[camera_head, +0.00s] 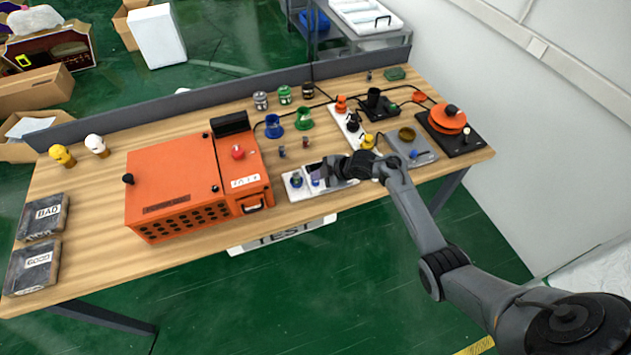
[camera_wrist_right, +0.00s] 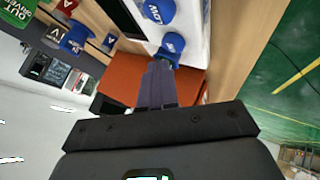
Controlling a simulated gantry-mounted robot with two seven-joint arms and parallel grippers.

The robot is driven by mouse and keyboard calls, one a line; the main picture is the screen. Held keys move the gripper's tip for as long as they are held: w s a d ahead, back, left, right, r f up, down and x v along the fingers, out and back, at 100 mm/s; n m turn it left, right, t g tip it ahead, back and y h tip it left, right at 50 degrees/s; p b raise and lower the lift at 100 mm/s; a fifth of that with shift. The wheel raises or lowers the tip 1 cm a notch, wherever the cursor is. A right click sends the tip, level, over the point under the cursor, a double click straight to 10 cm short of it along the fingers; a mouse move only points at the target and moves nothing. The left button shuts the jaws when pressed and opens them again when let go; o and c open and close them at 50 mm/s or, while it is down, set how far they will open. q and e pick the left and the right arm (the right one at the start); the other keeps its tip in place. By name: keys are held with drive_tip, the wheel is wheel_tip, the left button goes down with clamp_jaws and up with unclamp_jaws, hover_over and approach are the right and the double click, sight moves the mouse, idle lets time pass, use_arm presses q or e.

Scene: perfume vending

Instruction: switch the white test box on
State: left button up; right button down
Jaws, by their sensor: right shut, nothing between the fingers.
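The white test box (camera_head: 291,191) lies at the front edge of the wooden table, to the right of the big orange box. It carries blue knobs; one blue knob (camera_head: 296,181) shows near its left end. In the right wrist view the white box (camera_wrist_right: 193,28) has a blue knob marked LOW (camera_wrist_right: 158,13) and another blue knob (camera_wrist_right: 172,44). My right gripper (camera_head: 321,173) is shut and empty, over the box. In the wrist view its fingertips (camera_wrist_right: 160,62) are close to the second knob; I cannot tell whether they touch it. My left gripper is not in view.
The orange box (camera_head: 175,170) stands left of the test box. Blue (camera_head: 273,127) and green (camera_head: 303,119) holders stand behind. A grey box (camera_head: 420,152) and a black plate with an orange disc (camera_head: 447,119) lie to the right.

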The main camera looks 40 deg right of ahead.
drive_tip(key=shift+f, duration=0.1)
drive_tip(key=shift+f, duration=0.25)
idle(0.4)
drive_tip(key=shift+f+b, duration=0.45)
drive_tip(key=shift+f, duration=0.1)
idle(0.4)
drive_tip(key=shift+r, duration=0.2)
drive_tip(key=shift+r+p, duration=0.7)
drive_tip(key=shift+p, duration=0.25)
